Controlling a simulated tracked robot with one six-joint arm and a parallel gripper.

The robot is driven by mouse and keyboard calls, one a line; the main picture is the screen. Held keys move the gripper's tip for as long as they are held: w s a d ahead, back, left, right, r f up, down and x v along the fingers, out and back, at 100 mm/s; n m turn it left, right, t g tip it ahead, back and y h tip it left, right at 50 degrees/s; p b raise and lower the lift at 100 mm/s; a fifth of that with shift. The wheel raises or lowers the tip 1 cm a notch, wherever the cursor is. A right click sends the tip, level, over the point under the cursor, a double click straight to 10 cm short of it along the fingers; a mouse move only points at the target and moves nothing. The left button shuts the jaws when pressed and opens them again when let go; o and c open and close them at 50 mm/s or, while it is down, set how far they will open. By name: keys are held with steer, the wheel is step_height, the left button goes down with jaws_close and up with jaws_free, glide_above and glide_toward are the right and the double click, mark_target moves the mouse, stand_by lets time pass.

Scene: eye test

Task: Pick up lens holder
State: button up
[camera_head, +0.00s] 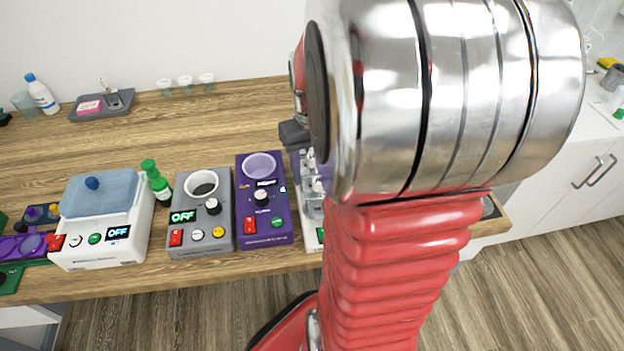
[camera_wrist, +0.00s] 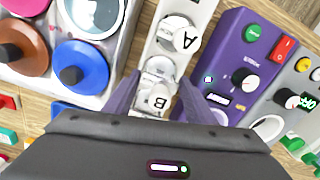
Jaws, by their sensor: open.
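No part is clearly recognisable as the lens holder. A narrow white device (camera_wrist: 188,12) carries a clear round part and white knob-like pieces marked A (camera_wrist: 182,35) and B (camera_wrist: 158,97). My gripper (camera_wrist: 161,84) is open, with one finger on each side of this device around the B piece. I see nothing held between the fingers, and contact cannot be told. In the head view the device (camera_head: 312,205) is partly hidden by my red and silver arm. There my gripper is mostly hidden too.
A purple box (camera_head: 263,205) with a dial stands close beside the device, then a grey box (camera_head: 200,225). In the wrist view, a light unit with brown (camera_wrist: 22,48) and blue (camera_wrist: 82,68) discs lies left.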

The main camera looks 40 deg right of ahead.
stand_by(0.3)
steer(key=c, duration=0.7)
steer(key=shift+o, duration=0.2)
steer(key=shift+r, duration=0.1)
step_height(320, 180, up, 18)
steer(key=shift+s, duration=0.1)
stand_by(0.9)
